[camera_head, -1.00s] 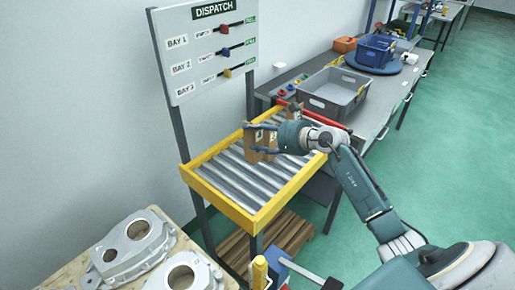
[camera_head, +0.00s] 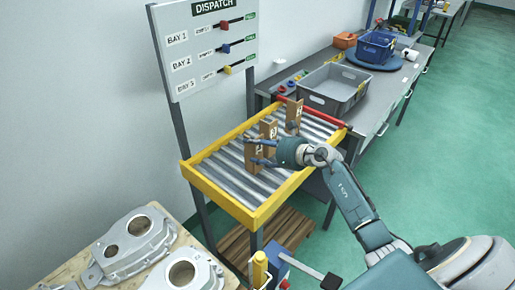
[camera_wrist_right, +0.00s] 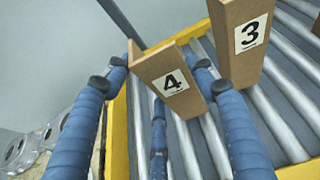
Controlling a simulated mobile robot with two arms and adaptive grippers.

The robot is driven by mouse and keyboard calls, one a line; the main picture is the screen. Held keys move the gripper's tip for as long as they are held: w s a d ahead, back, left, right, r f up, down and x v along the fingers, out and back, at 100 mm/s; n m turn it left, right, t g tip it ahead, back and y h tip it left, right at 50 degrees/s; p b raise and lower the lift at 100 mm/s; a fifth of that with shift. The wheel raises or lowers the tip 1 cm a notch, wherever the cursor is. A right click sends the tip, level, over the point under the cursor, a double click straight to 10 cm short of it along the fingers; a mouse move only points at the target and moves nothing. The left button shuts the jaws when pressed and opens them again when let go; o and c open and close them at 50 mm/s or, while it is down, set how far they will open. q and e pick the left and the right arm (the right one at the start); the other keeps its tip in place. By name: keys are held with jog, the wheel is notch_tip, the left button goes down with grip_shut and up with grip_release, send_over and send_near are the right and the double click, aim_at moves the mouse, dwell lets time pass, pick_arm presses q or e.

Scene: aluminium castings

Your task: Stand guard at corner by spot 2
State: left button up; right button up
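Three brown cardboard corner guards stand on the roller conveyor (camera_head: 225,167). The nearest guard (camera_head: 257,154) is marked 4 and also shows in the right wrist view (camera_wrist_right: 168,78). The guard marked 3 (camera_head: 268,131) is just behind it and also shows in the right wrist view (camera_wrist_right: 243,48). A third guard (camera_head: 293,115) stands farther back; its label is too small to read surely. My right gripper (camera_head: 262,153) has its blue fingers spread on either side of guard 4, with a gap visible on the left. My left gripper is out of view.
The conveyor has a yellow frame (camera_head: 220,198). A red bar (camera_head: 318,114) lies at its far end. Behind are a grey bin (camera_head: 333,92) and a blue crate (camera_head: 377,47). The dispatch board (camera_head: 205,50) rises at left. Metal castings (camera_head: 135,245) lie at front left.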

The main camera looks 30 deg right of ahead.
jog(key=shift+o, duration=1.4)
